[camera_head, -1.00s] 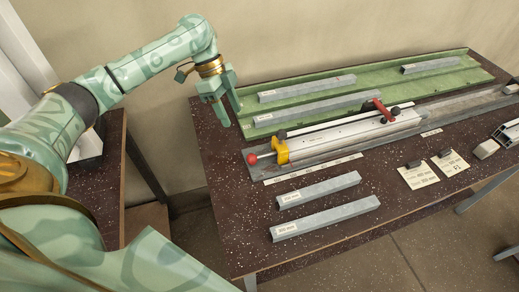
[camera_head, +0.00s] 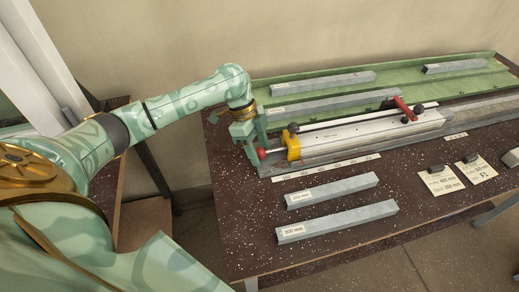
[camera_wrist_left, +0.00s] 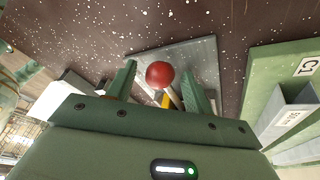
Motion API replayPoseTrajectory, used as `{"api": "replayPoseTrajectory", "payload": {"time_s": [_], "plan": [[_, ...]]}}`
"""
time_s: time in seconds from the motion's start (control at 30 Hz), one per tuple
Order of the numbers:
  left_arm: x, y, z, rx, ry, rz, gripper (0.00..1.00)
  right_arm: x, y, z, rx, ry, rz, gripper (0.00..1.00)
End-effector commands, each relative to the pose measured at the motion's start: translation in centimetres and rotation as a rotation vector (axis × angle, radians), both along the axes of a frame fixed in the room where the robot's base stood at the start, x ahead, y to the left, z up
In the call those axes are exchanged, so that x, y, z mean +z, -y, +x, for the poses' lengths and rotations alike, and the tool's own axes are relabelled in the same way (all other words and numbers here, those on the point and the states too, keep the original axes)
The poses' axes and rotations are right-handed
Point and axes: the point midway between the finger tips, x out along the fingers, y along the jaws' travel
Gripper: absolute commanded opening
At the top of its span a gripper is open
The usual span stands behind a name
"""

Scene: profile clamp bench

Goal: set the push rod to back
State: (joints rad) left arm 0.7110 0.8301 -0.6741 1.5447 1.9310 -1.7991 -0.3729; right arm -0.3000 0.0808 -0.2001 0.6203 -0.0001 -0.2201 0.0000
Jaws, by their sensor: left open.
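The push rod ends in a red ball knob (camera_head: 262,153) at the left end of the clamp rail, just left of a yellow block (camera_head: 292,146). In the left wrist view the red knob (camera_wrist_left: 160,74) shows between my fingers, with the rod running from it toward the gripper body. My left gripper (camera_head: 253,158) is open at the knob; in the left wrist view its green fingers (camera_wrist_left: 159,82) stand apart on either side. I cannot tell whether either finger touches it. The rod's far part is hidden. My right gripper is not in view.
A printed scale strip (camera_head: 326,167) lies in front of the rail. Two grey profiles (camera_head: 338,220) lie nearer the front edge. A green tray (camera_head: 395,82) with several profiles stands behind. A red lever (camera_head: 404,108) rises from the clamp. Label cards (camera_head: 440,181) lie at right.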

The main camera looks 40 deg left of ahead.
Motion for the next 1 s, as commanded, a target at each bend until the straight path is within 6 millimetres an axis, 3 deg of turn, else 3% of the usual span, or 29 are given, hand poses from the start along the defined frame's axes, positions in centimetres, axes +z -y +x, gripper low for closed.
{"api": "replayPoseTrajectory", "payload": {"time_s": [0.23, 0.27, 0.43, 0.57, 0.67, 0.8, 1.0], "plan": [[0.0, 0.0, 0.0, 0.000, 0.001, 0.000, 0.52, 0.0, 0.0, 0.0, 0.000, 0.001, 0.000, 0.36], [0.0, 0.0, 0.0, 0.000, 0.001, 0.000, 0.46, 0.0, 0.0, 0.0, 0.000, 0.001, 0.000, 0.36], [0.0, 0.0, 0.0, 0.000, 0.001, 0.000, 0.00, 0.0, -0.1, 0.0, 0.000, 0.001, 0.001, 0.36], [0.1, -0.1, -0.1, 0.000, 0.001, 0.001, 0.00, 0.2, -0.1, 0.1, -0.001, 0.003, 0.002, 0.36], [0.5, -1.0, -1.2, 0.003, -0.001, 0.002, 0.00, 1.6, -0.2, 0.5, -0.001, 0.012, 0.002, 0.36], [1.0, -3.4, -4.1, 0.004, -0.004, 0.005, 0.00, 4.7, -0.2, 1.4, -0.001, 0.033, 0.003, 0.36], [0.6, -6.6, -7.8, 0.002, -0.004, 0.004, 0.00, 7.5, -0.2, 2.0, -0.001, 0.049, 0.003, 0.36]]}}
